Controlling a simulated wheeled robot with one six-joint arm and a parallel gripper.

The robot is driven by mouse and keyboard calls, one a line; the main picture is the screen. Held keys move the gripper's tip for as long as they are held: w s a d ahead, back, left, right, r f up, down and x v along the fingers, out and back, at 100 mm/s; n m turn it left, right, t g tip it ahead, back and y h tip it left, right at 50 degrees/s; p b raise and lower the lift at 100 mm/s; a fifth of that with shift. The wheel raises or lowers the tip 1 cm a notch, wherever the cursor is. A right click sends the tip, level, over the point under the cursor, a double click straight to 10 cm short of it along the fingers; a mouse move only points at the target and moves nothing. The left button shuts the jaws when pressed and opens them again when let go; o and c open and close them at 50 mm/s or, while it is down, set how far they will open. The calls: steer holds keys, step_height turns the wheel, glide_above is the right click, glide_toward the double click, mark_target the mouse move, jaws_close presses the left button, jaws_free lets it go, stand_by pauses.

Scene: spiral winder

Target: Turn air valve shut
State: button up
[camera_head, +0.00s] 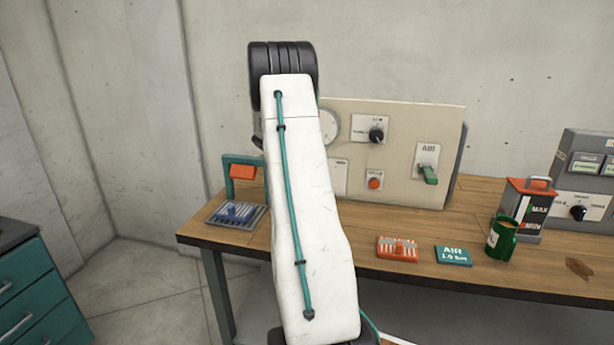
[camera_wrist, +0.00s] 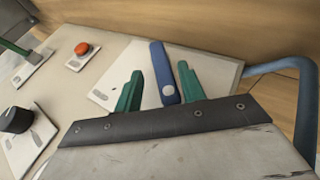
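The air valve is a green handle (camera_head: 430,175) on a white plate marked AIR, at the right of the beige panel (camera_head: 400,195). The handle slants down and to the right. In the wrist view a green handle (camera_wrist: 12,46) shows at the far left edge, apart from my gripper. My gripper (camera_wrist: 158,82) has two green fingers, spread open. A blue lever (camera_wrist: 161,72) on another white plate (camera_wrist: 215,68) stands between the fingers, with gaps visible beside it. In the head view my arm hides the gripper and this lever.
The panel also bears a black knob (camera_head: 376,134), an orange button (camera_head: 375,183) and a gauge (camera_head: 330,126). A grey control box (camera_head: 585,180) stands right.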

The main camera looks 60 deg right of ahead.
steer(key=shift+w+r, duration=0.1)
steer(key=v, duration=0.7)
steer(key=shift+a+r, duration=0.25)
steer(key=shift+w, duration=0.2)
